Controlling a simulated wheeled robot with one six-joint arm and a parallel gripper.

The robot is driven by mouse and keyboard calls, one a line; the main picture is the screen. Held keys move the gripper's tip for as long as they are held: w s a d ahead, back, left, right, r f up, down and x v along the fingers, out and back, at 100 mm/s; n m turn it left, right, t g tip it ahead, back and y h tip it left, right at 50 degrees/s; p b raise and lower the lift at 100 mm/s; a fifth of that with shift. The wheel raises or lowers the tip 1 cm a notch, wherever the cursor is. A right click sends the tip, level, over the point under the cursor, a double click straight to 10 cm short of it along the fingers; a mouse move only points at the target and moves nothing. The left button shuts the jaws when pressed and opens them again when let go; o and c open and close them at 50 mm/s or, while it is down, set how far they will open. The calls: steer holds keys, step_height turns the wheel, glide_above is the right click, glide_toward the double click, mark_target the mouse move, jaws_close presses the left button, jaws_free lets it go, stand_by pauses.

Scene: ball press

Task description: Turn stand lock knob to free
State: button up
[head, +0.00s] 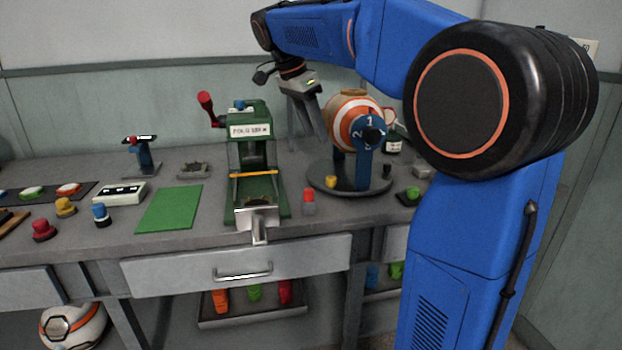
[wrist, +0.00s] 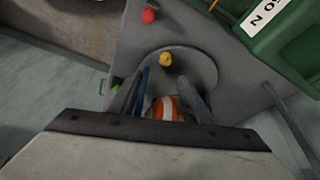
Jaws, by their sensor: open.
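An orange-and-white striped ball (head: 353,119) sits in a blue stand (head: 362,160) on a round grey base (head: 345,188). The stand's near face shows the numbers 1 and 2 and a black knob (head: 372,136). A small yellow knob (head: 331,182) stands on the base; it also shows in the wrist view (wrist: 165,59). I cannot tell from its look which of these is the lock knob. My gripper (head: 312,118) is open and empty, just left of the ball and above the base. In the wrist view, the ball (wrist: 165,108) shows partly between the fingers, with its lower part hidden.
A green press (head: 255,160) with a red handle stands left of the stand. A red-topped block (head: 308,200) is in front of the base, and a green knob (head: 412,193) is to the right. A green mat (head: 168,208) lies farther left.

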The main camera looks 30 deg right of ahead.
mark_target(329, 178)
steer(key=shift+m, duration=0.5)
steer(key=x, duration=0.5)
steer(key=w+x, duration=0.1)
steer(key=x, duration=1)
steer(key=shift+w+a+f, duration=0.1)
steer(key=shift+w+f, duration=0.1)
steer(key=shift+w, duration=0.2)
steer(key=c, duration=1.1)
